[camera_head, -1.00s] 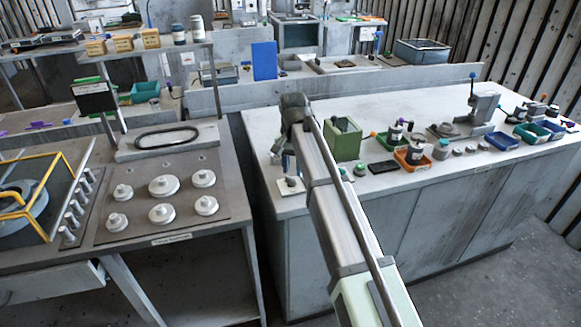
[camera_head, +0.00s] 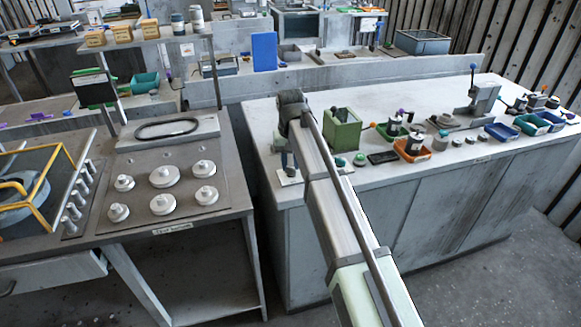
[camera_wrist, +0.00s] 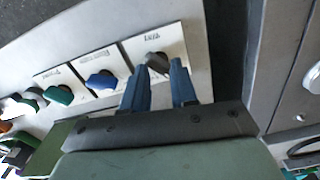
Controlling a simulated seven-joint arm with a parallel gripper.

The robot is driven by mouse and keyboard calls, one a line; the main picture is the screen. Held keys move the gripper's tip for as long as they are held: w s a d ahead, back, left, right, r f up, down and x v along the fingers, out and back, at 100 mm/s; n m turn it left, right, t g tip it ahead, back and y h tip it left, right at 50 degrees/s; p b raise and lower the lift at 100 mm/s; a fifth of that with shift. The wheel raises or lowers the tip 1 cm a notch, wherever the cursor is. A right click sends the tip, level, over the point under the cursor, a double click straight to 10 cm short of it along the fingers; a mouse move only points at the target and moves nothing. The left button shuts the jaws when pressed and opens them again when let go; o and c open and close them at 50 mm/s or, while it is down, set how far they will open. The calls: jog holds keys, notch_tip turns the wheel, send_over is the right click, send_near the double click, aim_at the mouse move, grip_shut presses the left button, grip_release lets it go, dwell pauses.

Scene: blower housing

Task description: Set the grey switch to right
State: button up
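The grey switch (camera_wrist: 157,62) is a dark grey knob on a white label plate (camera_wrist: 178,42) in the wrist view. My gripper (camera_wrist: 160,68) has two blue fingers spread apart, with the knob between and just beyond their tips. A gap shows between the fingers; I cannot tell whether either one touches the knob. In the head view my gripper (camera_head: 288,162) points down over the white plate (camera_head: 290,178) at the bench's near left corner. The fingers and arm hide the knob there. The plate's lettering is too small to read.
In the wrist view a blue knob (camera_wrist: 101,80) and a green knob (camera_wrist: 59,95) sit on neighbouring plates to the left. In the head view a green bin (camera_head: 342,130) stands close behind and right of my gripper. A stove-like panel (camera_head: 165,185) is left across a gap.

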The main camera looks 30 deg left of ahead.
aim_at(291, 171)
jog(key=n, duration=0.3)
jog(key=f+n, duration=0.1)
jog(key=n, duration=0.2)
jog(key=shift+d, duration=0.1)
jog(key=shift+w+f+n, duration=0.25)
jog(key=shift+n, duration=0.65)
jog(key=shift+s+r+n, duration=0.1)
jog(key=shift+r+n, duration=0.05)
jog(key=shift+n, duration=0.25)
jog(key=shift+f, duration=0.6)
jog(key=shift+c, duration=0.5)
